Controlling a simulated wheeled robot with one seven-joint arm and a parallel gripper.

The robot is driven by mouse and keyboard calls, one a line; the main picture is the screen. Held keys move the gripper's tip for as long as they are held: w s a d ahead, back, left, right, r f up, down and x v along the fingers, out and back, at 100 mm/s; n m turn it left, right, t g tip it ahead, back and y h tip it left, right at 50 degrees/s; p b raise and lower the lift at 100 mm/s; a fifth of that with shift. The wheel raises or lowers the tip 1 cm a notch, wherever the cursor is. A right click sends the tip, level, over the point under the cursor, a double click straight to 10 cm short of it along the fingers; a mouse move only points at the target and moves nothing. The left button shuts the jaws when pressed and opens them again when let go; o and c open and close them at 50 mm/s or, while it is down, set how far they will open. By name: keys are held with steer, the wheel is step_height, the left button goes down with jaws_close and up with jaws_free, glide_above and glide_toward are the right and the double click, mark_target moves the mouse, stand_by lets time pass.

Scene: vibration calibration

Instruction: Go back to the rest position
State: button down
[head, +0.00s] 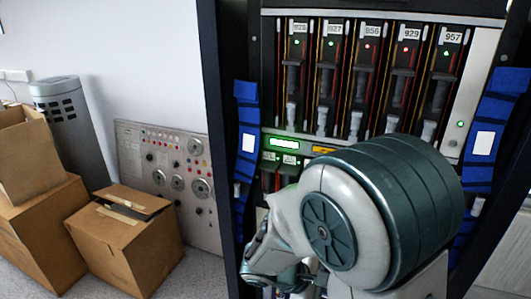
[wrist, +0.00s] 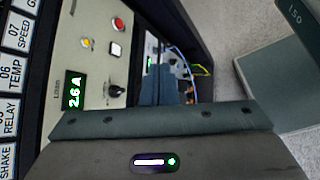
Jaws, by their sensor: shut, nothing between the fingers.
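My gripper (wrist: 162,76) shows in the wrist view beyond its dark housing with a lit indicator at the bottom. It looks shut, with nothing held. A control panel (wrist: 95,65) with a red button, a black knob and a green display reading about 2.6 A is to its left. In the head view my bent arm covers the lower middle of the rack (head: 382,15), and the fingertips cannot be made out there. The rack holds several numbered modules with small lights, above a green display (head: 284,142).
Blue strips (head: 247,130) run down both sides of the rack. On the left stand cardboard boxes (head: 128,245), a grey cylindrical unit (head: 70,125) and a panel with dials (head: 165,165) against the wall. Some pale floor (head: 205,280) is clear between boxes and rack.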

steer(key=s+r+m+t+y, duration=0.1)
steer(key=s+r+m+y, duration=0.6)
steer(key=r+m+y, duration=0.3)
steer(key=m+p, duration=0.1)
steer(key=m, duration=0.2)
steer(key=shift+r, duration=0.25)
